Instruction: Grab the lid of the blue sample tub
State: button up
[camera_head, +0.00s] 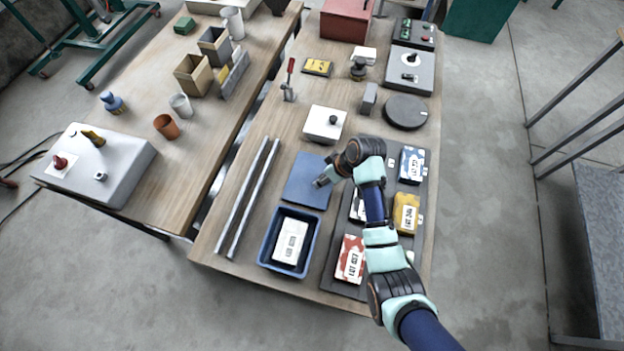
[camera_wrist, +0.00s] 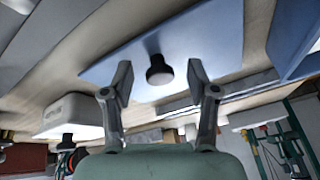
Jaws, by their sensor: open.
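The flat blue lid (camera_head: 302,190) lies on the table just behind the open blue sample tub (camera_head: 262,252). A white labelled pack (camera_head: 290,240) sits in the tub. My gripper (camera_head: 324,179) is over the right part of the lid, hiding its knob in the head view. In the wrist view the lid (camera_wrist: 205,40) has a dark round knob (camera_wrist: 159,72). The open fingers of my gripper (camera_wrist: 163,80) appear on either side of this knob, with gaps to it. I cannot tell whether the fingertips are level with the knob.
Two metal rails (camera_head: 247,200) lie to the left. A dark board with several labelled packs, including a red one (camera_head: 350,260) and a yellow one (camera_head: 406,212), is to the right, under my arm.

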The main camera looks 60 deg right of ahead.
jog(key=shift+w+f, duration=0.1)
grip_shut()
dwell(0.3)
notch_tip(320, 180, up, 20)
jog(key=p, duration=0.5)
